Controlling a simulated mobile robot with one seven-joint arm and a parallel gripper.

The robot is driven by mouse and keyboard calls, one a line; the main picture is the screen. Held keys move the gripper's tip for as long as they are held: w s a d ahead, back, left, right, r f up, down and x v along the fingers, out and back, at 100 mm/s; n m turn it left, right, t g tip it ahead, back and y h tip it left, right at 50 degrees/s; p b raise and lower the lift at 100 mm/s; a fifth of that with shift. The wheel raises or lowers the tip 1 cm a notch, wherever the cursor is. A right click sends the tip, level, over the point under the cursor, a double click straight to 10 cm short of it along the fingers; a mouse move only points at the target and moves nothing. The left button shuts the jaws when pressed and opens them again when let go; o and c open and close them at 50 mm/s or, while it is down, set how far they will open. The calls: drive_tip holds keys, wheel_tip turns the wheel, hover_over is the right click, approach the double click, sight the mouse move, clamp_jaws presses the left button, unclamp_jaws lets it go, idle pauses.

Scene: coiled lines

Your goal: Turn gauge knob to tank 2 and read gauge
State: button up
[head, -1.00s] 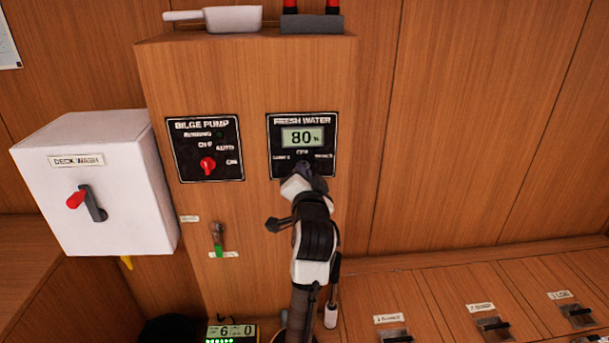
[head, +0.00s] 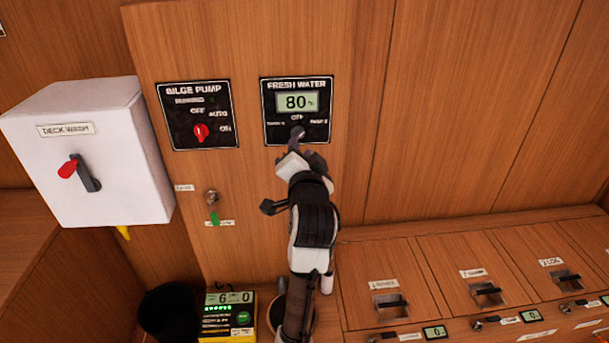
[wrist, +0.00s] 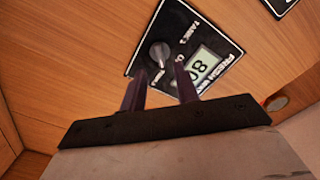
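The FRESH WATER panel (head: 270,128) is black, with a lit display (head: 297,102) reading 80 %. Its dark round gauge knob (wrist: 160,53) sits below the display, with OFF above it and tank labels to either side. In the head view my gripper (head: 299,145) is at the panel's lower edge, just below the knob.
The BILGE PUMP panel (head: 188,130) with a red knob is to the left. A white DECK WASH box (head: 115,185) juts out further left. A yellow-black device (head: 232,330) sits low down, beside labelled drawers (head: 385,285).

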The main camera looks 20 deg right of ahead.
drive_tip(key=p+v, duration=0.8)
drive_tip(key=shift+s, duration=0.4)
drive_tip(key=shift+a, duration=0.1)
